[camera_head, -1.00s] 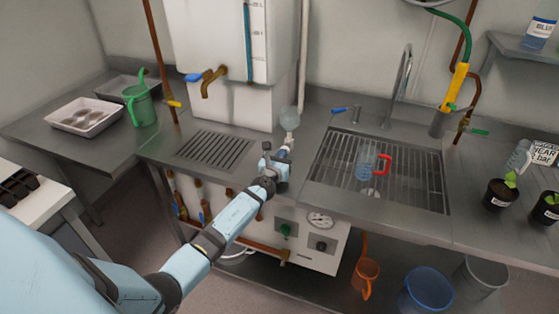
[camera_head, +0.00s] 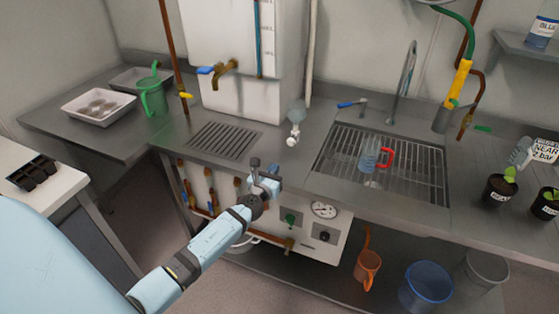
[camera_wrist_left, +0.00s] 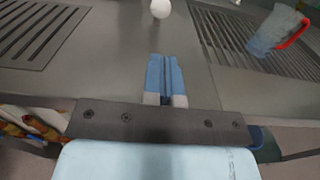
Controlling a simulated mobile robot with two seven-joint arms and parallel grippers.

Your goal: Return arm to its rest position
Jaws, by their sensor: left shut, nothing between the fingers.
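My left arm reaches in from the lower left of the head view, and its gripper (camera_head: 268,180) is in front of the counter's front edge, above the control panel. In the left wrist view the two blue fingers (camera_wrist_left: 166,80) are together with nothing between them. A white ball-shaped knob (camera_wrist_left: 160,8) shows past the fingertips, apart from them. My right gripper is in neither view.
The steel counter (camera_head: 285,160) has a slotted drain (camera_head: 222,141) and a sink grate (camera_head: 410,175) carrying a clear jug with a red handle (camera_head: 370,156). Potted seedlings (camera_head: 500,188) stand at right. An orange jug (camera_head: 367,268) and blue bucket (camera_head: 426,285) sit below.

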